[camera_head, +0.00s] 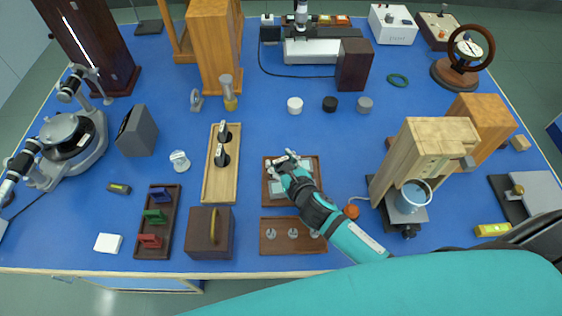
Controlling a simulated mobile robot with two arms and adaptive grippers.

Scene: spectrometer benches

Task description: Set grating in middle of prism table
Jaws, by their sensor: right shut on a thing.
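The spectrometer (75,145) stands at the left of the blue bench, with its round prism table (68,131) at its centre; no grating can be made out on that table. My right gripper (284,160) is over a brown wooden tray (267,196) near the middle front of the bench. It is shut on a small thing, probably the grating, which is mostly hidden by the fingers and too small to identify. A pale grey plate-like patch shows in the tray beside the gripper. My left gripper is not in view.
Between the tray and the spectrometer stand a wooden holder (211,190), a brown box with a brass handle (196,232), a rack of coloured pieces (142,240) and a dark grey block (137,131). A wooden stand (410,155) is at right.

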